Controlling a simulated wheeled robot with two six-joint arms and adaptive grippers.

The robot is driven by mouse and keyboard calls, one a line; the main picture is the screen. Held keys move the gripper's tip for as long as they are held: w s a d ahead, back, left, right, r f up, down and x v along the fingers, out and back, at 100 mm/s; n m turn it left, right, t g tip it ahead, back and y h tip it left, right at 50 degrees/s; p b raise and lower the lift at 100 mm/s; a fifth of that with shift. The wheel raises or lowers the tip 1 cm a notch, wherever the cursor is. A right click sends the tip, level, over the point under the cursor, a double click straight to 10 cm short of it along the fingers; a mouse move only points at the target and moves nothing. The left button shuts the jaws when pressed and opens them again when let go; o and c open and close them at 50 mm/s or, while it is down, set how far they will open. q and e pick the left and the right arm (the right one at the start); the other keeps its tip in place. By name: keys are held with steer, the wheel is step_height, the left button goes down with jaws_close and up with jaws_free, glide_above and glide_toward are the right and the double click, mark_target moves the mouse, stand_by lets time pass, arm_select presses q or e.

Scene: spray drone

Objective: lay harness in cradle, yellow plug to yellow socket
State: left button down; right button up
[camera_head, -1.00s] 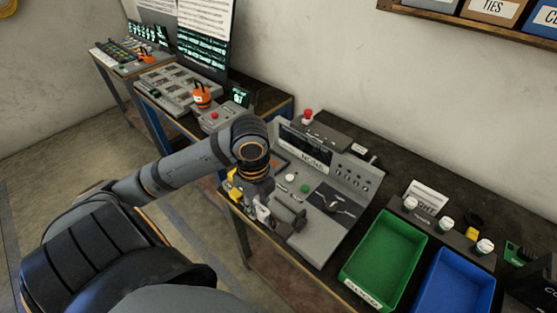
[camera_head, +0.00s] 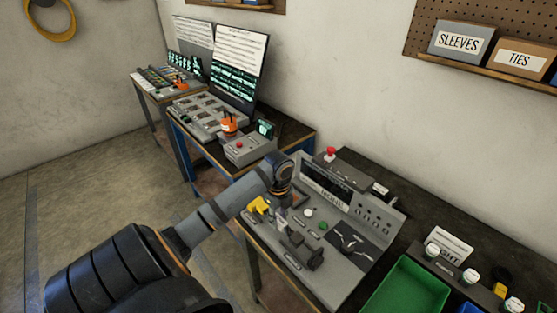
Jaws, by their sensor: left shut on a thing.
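My left gripper (camera_head: 277,212) is at the left end of the grey sloped test board (camera_head: 335,275), close above it. It is shut on a small piece, which looks like the yellow plug (camera_head: 258,205) of the harness; the fingers are small and partly hidden by my wrist. The rest of the harness cannot be made out. A dark raised block (camera_head: 306,250), perhaps part of the cradle, stands on the board right of the gripper. I cannot make out a yellow socket for certain. My right gripper is not in view.
A white button (camera_head: 308,212) and green button (camera_head: 323,226) sit on the board by a dark picture panel (camera_head: 352,243). A red button (camera_head: 330,154) is behind. A green bin (camera_head: 408,289) stands right. An orange object (camera_head: 229,124) is on the far bench.

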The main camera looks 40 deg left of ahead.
mark_target(279, 218)
arm_select(q)
steer(key=shift+w+a+f, duration=0.1)
steer(key=shift+w+f, duration=0.05)
steer(key=shift+f, duration=0.05)
step_height(279, 218, down, 2)
steer(key=shift+w+f+p, duration=0.1)
steer(key=shift+f+p, duration=0.15)
steer(key=shift+p, duration=0.4)
steer(key=shift+f, duration=0.35)
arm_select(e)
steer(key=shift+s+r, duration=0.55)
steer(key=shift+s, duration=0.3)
arm_select(q)
steer(key=shift+f, duration=0.1)
steer(key=c, duration=1.1)
jaws_free()
steer(key=shift+o, duration=0.2)
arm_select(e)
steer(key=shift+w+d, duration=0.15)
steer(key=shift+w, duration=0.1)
